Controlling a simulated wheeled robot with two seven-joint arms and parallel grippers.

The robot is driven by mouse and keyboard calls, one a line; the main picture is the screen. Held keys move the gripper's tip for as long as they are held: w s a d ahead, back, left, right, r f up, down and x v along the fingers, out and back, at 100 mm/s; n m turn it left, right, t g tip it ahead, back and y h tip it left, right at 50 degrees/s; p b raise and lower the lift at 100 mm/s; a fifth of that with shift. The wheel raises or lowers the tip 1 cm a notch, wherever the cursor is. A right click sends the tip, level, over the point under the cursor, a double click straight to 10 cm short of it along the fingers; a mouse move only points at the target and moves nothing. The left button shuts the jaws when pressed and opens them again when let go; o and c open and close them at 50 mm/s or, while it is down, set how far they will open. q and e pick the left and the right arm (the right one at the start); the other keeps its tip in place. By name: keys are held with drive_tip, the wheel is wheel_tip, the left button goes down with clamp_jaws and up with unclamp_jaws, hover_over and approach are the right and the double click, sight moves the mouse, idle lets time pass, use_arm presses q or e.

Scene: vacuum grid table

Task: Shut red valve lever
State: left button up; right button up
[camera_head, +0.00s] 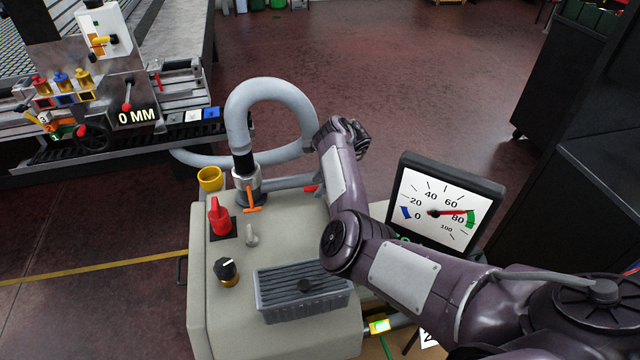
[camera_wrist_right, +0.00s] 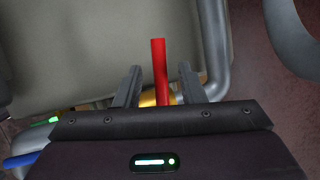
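The red valve lever (camera_wrist_right: 158,68) is a straight red bar in the right wrist view, above a brass-yellow valve body (camera_wrist_right: 149,97) on a grey pipe. My right gripper (camera_wrist_right: 161,84) is open, with one finger on each side of the lever. Gaps show between the lever and both fingers. In the head view only a small red tip of the lever (camera_head: 312,188) shows, left of my right arm. My right arm reaches over the beige cabinet (camera_head: 205,290), and its fingertips are hidden there. My left gripper is not in view.
A gauge (camera_head: 437,210) right of my arm reads roughly 70. The cabinet top holds a red switch (camera_head: 219,220), a black knob (camera_head: 226,272), a vent grille (camera_head: 275,293) and an orange handle (camera_head: 252,197). A grey hose (camera_head: 270,88) loops behind. A grid table (camera_head: 185,75) stands at left.

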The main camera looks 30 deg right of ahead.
clamp_jaws()
drive_tip(key=n+p, duration=0.1)
drive_tip(key=p, duration=0.2)
drive_tip(key=shift+s+n, duration=0.4)
unclamp_jaws()
